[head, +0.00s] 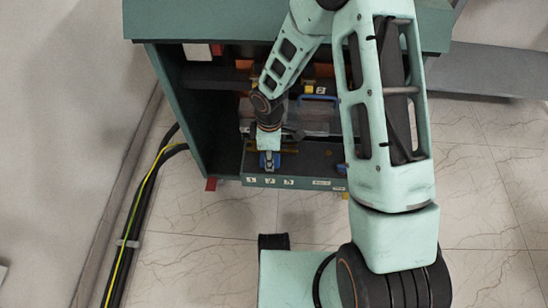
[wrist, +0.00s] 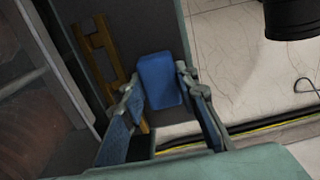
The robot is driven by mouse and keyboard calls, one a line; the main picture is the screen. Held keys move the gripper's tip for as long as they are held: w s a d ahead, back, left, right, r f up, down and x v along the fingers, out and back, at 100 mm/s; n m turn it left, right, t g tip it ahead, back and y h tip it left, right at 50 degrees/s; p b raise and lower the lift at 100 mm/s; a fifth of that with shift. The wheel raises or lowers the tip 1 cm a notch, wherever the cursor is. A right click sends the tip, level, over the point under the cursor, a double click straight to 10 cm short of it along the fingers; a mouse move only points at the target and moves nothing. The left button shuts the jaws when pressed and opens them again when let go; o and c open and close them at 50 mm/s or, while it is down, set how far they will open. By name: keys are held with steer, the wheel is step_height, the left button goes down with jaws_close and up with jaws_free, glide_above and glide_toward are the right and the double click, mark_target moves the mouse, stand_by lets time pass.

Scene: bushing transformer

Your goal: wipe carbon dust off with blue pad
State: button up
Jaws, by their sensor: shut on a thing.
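The blue pad (wrist: 160,80) is between my gripper's two fingers (wrist: 161,88) in the wrist view, and the gripper is shut on it. In the head view my gripper (head: 268,162) reaches down into the front of the green cabinet (head: 180,110), over a dark tray or drawer (head: 310,158) with numbered labels on its front edge. Only a little blue shows at the fingers there. I cannot make out carbon dust on the dark surfaces. I cannot tell whether the pad touches the surface under it.
A yellow-brown frame (wrist: 97,60) lies beside the pad in the wrist view. A blue handle (head: 318,98) is farther inside the cabinet. Black and yellow-green cables (head: 135,210) run along the left. The tiled floor in front is mostly free.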

mark_target(253, 163)
steer(key=shift+a, duration=1.3)
steer(key=shift+a+f+b, duration=0.1)
steer(key=shift+a+b, duration=0.35)
steer(key=shift+a, duration=0.85)
steer(key=shift+a, duration=0.1)
steer(key=shift+r+p, duration=1.05)
steer(key=shift+r, duration=0.25)
steer(key=s+b, duration=0.3)
steer(key=s, duration=0.9)
